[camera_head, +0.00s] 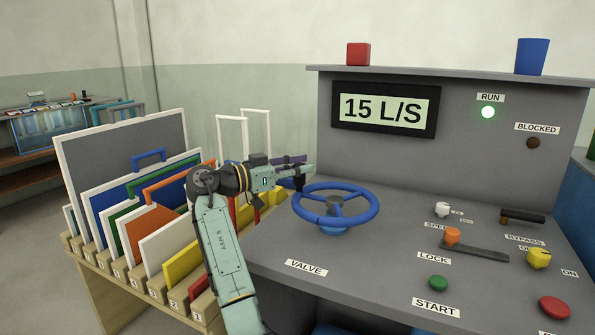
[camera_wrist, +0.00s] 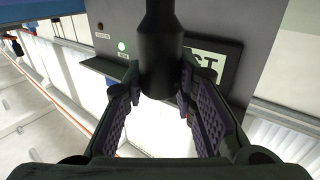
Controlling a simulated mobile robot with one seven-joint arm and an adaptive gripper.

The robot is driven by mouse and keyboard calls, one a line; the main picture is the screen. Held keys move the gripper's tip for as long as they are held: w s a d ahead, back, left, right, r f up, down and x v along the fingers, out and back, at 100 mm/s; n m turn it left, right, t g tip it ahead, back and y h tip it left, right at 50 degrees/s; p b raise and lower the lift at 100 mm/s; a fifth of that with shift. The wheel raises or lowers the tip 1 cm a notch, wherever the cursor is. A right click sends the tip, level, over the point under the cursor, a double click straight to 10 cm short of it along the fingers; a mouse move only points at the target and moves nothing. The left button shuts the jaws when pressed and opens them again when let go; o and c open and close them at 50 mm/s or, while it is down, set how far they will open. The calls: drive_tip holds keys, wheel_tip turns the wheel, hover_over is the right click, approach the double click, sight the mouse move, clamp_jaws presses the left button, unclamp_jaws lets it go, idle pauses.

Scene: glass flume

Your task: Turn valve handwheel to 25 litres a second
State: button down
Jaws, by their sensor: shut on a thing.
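The valve handwheel (camera_head: 372,213) is a blue ring with a dark hub, lying flat above the grey console, behind the VALVE label (camera_head: 306,267). My gripper (camera_head: 301,178) is at the wheel's far left rim. In the wrist view my gripper (camera_wrist: 160,92) has its fingers either side of a dark upright cylinder (camera_wrist: 160,50), apparently the wheel's handle, and is shut on it. The handle is mostly hidden in the head view. The display (camera_head: 383,109) reads 15 L/S; part of it shows in the wrist view (camera_wrist: 210,64).
The RUN lamp (camera_head: 488,112) is lit green; the BLOCKED lamp (camera_head: 533,143) is dark. An orange-knobbed LOCK lever (camera_head: 475,247), a green START button (camera_head: 438,283) and other controls lie right of the wheel. A rack of coloured panels (camera_head: 130,165) stands close on the left.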

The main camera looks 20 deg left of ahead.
drive_tip(key=shift+w, duration=0.65)
drive_tip(key=c, duration=1.3)
unclamp_jaws()
drive_tip(key=v, duration=1.2)
drive_tip(key=shift+f, duration=0.1)
